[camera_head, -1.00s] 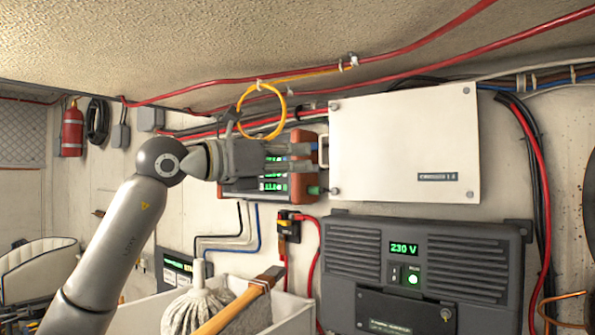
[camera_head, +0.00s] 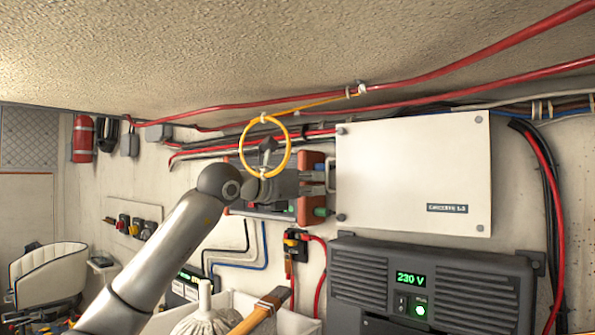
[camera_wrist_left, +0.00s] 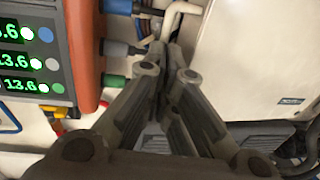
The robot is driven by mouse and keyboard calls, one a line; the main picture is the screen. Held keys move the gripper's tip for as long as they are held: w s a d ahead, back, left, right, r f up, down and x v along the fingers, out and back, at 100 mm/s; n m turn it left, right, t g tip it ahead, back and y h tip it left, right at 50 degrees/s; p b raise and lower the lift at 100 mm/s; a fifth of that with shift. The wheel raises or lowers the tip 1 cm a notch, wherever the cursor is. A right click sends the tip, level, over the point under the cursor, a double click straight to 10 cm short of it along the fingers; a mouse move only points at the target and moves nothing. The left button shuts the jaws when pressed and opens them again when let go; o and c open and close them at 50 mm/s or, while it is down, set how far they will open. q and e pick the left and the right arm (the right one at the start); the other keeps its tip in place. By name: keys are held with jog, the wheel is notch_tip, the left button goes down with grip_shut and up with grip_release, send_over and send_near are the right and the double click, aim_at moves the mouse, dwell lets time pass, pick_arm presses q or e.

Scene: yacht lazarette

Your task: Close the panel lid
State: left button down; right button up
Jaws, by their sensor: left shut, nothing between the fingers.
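The panel lid (camera_head: 413,175) is a flat white rectangle with a small dark label, on the wall right of my left gripper. It also fills the right of the left wrist view (camera_wrist_left: 260,60). A pale handle (camera_wrist_left: 178,12) shows by its left edge, just beyond my fingertips. I cannot tell from these views whether the lid sits flush. My left gripper (camera_head: 328,184) is shut and empty at the lid's left edge; its fingers come together in the left wrist view (camera_wrist_left: 172,55). I cannot tell whether they touch the lid or handle. My right gripper is not in view.
An orange-sided meter box (camera_wrist_left: 45,50) with green digits is close left of my fingers. A yellow cable loop (camera_head: 265,146) hangs in front of it. A dark inverter (camera_head: 430,285) is below the lid. A mop (camera_head: 205,315) and wooden handle (camera_head: 250,315) stand below.

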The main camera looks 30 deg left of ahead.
pick_arm(q)
jog(key=w+p, duration=0.2)
jog(key=w, duration=0.2)
jog(key=shift+w+a, duration=0.1)
jog(key=shift+w, duration=0.05)
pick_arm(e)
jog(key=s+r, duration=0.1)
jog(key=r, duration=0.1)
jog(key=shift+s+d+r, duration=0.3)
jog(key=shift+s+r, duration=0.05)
